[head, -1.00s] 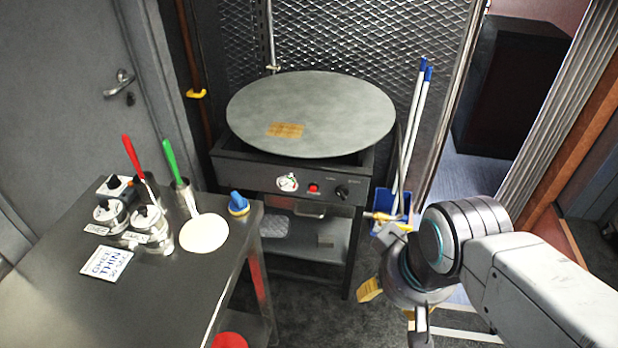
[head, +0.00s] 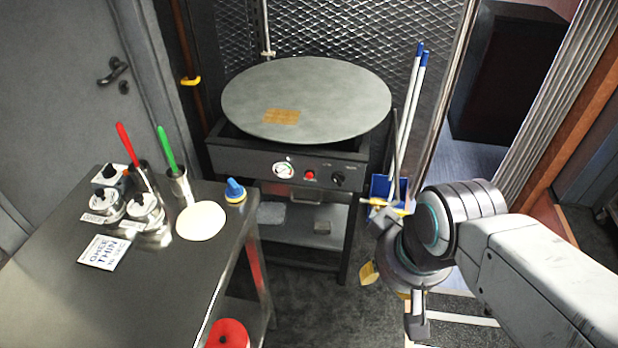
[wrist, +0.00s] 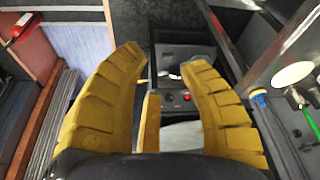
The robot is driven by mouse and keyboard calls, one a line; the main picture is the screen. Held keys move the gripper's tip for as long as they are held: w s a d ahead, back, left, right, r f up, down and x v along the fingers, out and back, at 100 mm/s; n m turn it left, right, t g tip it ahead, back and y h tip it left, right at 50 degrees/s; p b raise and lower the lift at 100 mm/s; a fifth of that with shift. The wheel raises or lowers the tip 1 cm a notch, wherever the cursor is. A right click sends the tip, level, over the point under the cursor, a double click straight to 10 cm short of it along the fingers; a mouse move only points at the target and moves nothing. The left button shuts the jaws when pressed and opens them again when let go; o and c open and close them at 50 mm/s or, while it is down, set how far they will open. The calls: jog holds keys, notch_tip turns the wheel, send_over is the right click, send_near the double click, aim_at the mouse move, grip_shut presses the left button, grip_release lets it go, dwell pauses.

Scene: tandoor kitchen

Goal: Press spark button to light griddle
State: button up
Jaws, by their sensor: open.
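The round griddle (head: 305,98) has a grey plate on a dark stand. Its front panel carries a small red button (head: 309,175), between a white gauge (head: 283,170) and a black knob (head: 338,179). The red button also shows in the wrist view (wrist: 187,97), seen between my yellow fingers. My gripper (wrist: 166,62) is open and empty. In the head view it hangs right of and in front of the griddle, apart from the panel, with its fingers partly hidden by my wrist. The lettering beside the controls is too small to read.
Blue-capped poles (head: 410,120) stand right of the griddle.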

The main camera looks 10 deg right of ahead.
grip_shut()
dwell(1.4)
